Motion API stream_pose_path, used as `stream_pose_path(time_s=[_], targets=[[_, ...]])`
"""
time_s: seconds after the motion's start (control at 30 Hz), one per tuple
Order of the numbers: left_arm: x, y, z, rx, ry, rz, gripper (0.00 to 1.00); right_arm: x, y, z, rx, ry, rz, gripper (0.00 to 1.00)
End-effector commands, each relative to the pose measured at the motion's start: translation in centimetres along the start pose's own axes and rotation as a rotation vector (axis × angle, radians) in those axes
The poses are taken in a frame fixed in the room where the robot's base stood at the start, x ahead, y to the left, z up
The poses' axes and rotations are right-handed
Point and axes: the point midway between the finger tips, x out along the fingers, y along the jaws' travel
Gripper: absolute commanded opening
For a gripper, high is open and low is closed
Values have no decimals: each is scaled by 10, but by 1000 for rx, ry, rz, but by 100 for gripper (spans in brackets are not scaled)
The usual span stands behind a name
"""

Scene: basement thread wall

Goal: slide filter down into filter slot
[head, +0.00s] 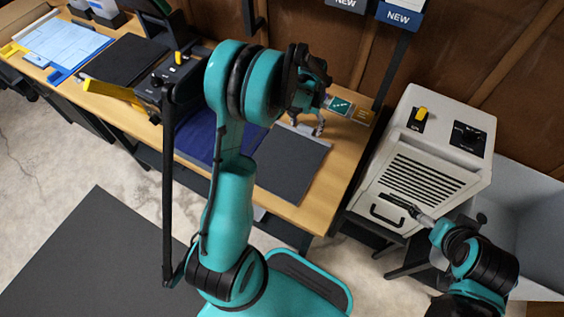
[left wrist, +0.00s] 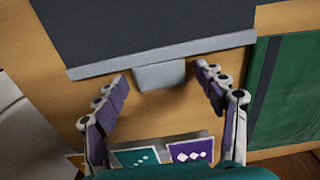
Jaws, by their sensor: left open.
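A flat dark panel with a grey edge bar, which looks like the filter (head: 290,172), lies on the wooden workbench. Its grey bar and tab show in the left wrist view (left wrist: 160,75). My left gripper (head: 312,127) is open above the tab end. In the left wrist view its fingers (left wrist: 165,92) stand on either side of the tab, apart from it. The white machine (head: 425,160) at right has a louvred front and a handle; I cannot make out a filter slot for certain. My right gripper (head: 403,205) is in front of the machine near its handle; its finger state is unclear.
Small cards (head: 340,105) lie at the back of the bench beyond the filter. A dark blue sheet (head: 200,138) lies left of the filter. A black device with a yellow part (head: 170,82) stands further left. A grey basin (head: 525,240) is at the right.

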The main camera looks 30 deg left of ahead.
Motion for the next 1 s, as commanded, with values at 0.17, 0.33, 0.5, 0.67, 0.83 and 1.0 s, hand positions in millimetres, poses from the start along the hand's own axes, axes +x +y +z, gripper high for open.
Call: stream_pose_path(time_s=[0.17, 0.33, 0.5, 0.67, 0.83, 1.0], targets=[[-1, 0, 0, 0, 0, 0, 55, -1, 0, -1, 0, 0, 0, 100], [-1, 0, 0, 0, 0, 0, 26, -1, 0, -1, 0, 0, 0, 100], [-2, 0, 0, 0, 0, 0, 26, -1, 0, -1, 0, 0, 0, 100], [-10, 0, 0, 0, 0, 0, 26, -6, 0, -4, 0, 0, 0, 100], [-21, 0, 0, 0, 0, 0, 26, -12, 0, -9, 0, 0, 0, 100], [-32, 0, 0, 0, 0, 0, 26, -18, 0, -13, 0, 0, 0, 100]])
